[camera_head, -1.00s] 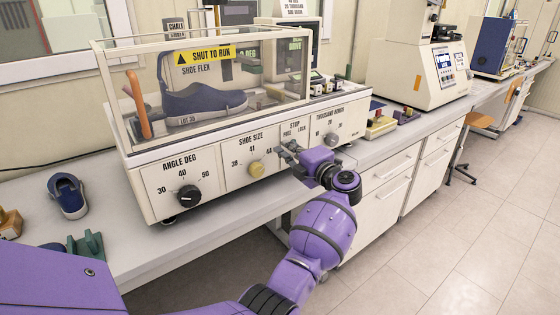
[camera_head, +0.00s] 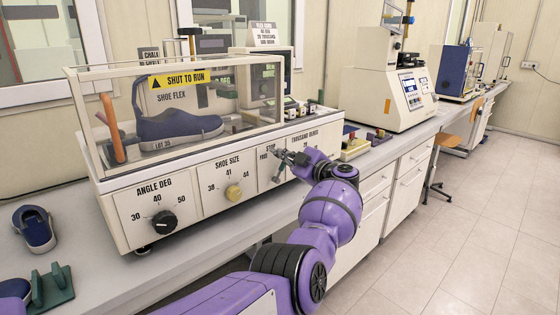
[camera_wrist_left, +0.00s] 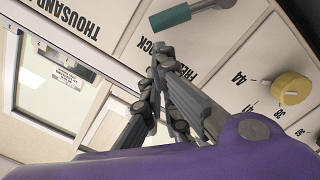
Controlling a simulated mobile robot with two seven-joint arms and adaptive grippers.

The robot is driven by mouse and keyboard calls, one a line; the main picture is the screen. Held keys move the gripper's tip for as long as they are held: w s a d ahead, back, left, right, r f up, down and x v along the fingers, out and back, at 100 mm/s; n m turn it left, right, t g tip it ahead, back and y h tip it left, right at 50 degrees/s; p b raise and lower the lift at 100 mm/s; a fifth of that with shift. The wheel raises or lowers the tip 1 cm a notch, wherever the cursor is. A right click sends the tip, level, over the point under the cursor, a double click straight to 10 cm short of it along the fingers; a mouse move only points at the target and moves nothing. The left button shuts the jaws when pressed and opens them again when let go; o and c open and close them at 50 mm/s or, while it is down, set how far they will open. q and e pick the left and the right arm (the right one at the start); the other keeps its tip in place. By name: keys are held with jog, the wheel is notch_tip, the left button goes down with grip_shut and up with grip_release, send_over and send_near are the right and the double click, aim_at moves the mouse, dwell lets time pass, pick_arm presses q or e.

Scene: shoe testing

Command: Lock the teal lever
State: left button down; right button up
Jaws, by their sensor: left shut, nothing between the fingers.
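The teal lever (camera_wrist_left: 171,18) shows at the top of the left wrist view as a teal cylinder with a grey metal end. It lies on the white panel near the FREE and LOCK lettering, which my fingers partly cover. My left gripper (camera_wrist_left: 163,52) is shut and empty, its tips just short of the lever with a small gap in the picture; I cannot tell the depth. In the head view my left gripper (camera_head: 279,154) is in front of the STOP panel and covers part of its lettering. My right gripper is not in view.
The shoe flex machine (camera_head: 130,173) carries a black angle knob (camera_head: 164,222) and a yellow size knob (camera_head: 233,192), also in the left wrist view (camera_wrist_left: 291,88). A blue shoe (camera_head: 178,128) is under its clear cover. A loose shoe (camera_head: 35,228) lies on the bench.

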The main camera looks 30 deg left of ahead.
pick_arm(q)
jog(key=shift+w+d+m+b, duration=0.3)
jog(key=shift+w+m+b, duration=0.05)
jog(key=shift+w+m, duration=0.15)
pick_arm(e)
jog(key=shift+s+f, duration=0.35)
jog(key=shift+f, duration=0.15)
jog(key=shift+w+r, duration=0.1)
